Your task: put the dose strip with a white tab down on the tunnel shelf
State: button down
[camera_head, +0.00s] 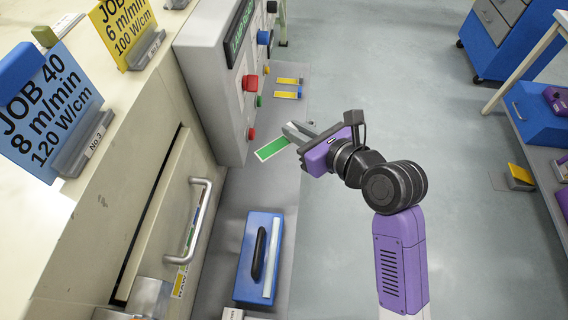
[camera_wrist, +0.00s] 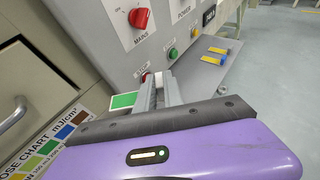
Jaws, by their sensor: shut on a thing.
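The dose strip (camera_head: 272,148) shows a green face with a pale edge. It sticks out to the left of my gripper (camera_head: 292,131) in the head view, over the grey shelf (camera_head: 288,115). In the wrist view the strip (camera_wrist: 123,100) shows as a green patch left of the fingers (camera_wrist: 158,90), which are shut on it. The strip appears to be above the shelf surface, but the gap is hard to judge.
A grey control box (camera_head: 215,70) with knobs and buttons stands close to the fingertips. A blue box with a black handle (camera_head: 259,255) sits nearer. A metal door handle (camera_head: 196,220) juts out left.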

aim_at(291, 183)
jog(key=shift+a+f, duration=0.2)
jog(key=shift+f, duration=0.25)
notch_tip(291, 183, down, 19)
jog(key=b, duration=0.4)
jog(key=shift+s+r, duration=0.1)
jog(key=c, duration=1.5)
grip_release()
jog(key=shift+s+d+r, duration=0.1)
jog(key=shift+s+r, duration=0.05)
jog(key=shift+s, duration=0.05)
jog(key=p+v, duration=0.1)
jog(key=v, duration=1)
jog(key=shift+s+d+r, duration=0.1)
jog(key=shift+d+r, duration=0.05)
